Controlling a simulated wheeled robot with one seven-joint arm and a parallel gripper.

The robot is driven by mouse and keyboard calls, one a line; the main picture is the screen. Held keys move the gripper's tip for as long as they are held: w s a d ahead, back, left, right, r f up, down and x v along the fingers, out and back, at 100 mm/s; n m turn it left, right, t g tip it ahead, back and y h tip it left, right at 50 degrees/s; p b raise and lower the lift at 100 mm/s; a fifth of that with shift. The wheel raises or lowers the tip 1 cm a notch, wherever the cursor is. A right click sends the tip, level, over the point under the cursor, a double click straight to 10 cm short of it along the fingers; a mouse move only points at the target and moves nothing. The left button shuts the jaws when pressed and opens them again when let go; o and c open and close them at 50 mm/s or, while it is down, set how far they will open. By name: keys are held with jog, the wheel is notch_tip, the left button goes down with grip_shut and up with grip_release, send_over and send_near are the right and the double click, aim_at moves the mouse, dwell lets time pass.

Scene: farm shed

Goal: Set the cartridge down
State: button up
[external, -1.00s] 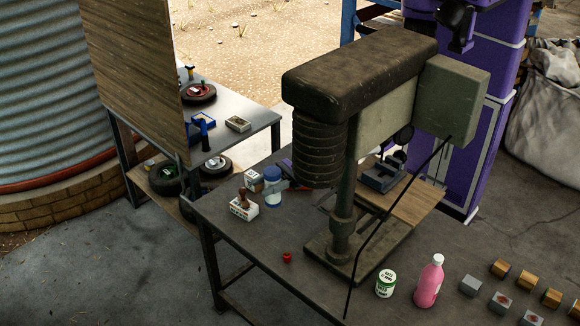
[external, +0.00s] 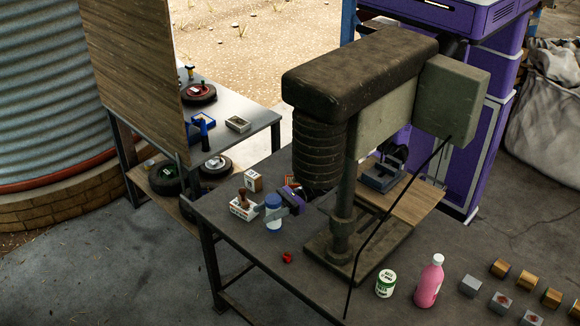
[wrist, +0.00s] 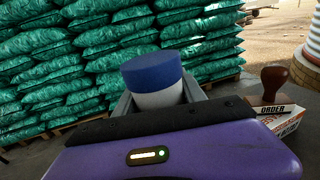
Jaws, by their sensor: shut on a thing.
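The cartridge (external: 273,215) is a small upright cylinder with a blue lid and a whitish and blue body. It shows in the wrist view (wrist: 153,75), where its blue lid is on top and its lower part is hidden by my gripper's housing. My gripper (external: 283,208) comes from the right, low over the dark workbench, and is shut on the cartridge. In the wrist view my gripper's fingers (wrist: 160,98) stand on either side of its body. I cannot tell whether its base touches the bench top.
A wooden-handled stamp (external: 243,198) on a white box (external: 241,210) stands just left of the cartridge, with another small box (external: 254,181) behind. A small red object (external: 287,257) lies in front. The drill press (external: 342,225) stands close on the right. The bench's front left (external: 232,235) is clear.

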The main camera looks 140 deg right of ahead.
aim_at(268, 227)
jog(key=shift+f+b, duration=1.2)
jog(key=shift+f, duration=0.45)
jog(key=shift+f, duration=0.2)
jog(key=o, duration=1.5)
jog(key=shift+r, duration=0.15)
jog(key=shift+s+r, duration=0.1)
jog(key=shift+s, duration=0.1)
jog(key=s+p, duration=0.2)
jog(key=s, duration=0.1)
jog(key=s+a+p, duration=0.1)
jog(key=s+p, duration=0.1)
jog(key=s, duration=0.2)
jog(key=s+a+p, duration=0.1)
jog(key=s+p, duration=0.1)
jog(key=s, duration=0.2)
jog(key=shift+s+a, duration=0.2)
